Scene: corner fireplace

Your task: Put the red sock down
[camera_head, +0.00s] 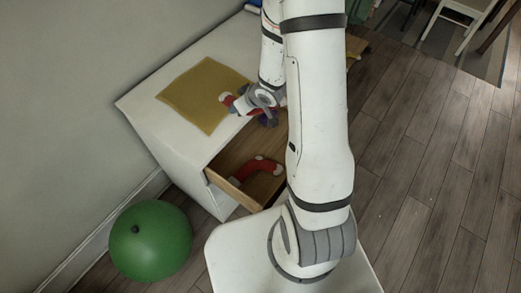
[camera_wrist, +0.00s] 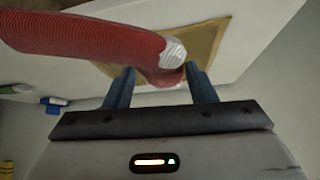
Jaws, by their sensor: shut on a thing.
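A red sock with white patches (camera_head: 241,104) is held by my gripper (camera_head: 254,108) close to the yellow cloth on the white cabinet. In the wrist view the red sock (camera_wrist: 90,38) runs to the left, with its white-patched end between my two blue fingers (camera_wrist: 160,80). My gripper is shut on it. Another red sock with white parts (camera_head: 262,168) lies in the open drawer (camera_head: 219,184) below. My arm hides part of the drawer and the cabinet's right side. I cannot tell whether the held sock touches the cabinet top.
The yellow cloth (camera_head: 203,92) lies flat and bare on the white cabinet top (camera_head: 150,100); it also shows in the wrist view (camera_wrist: 206,40). A green ball (camera_head: 150,243) rests on the floor at lower left. Wooden floor (camera_head: 410,190) is open to the right.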

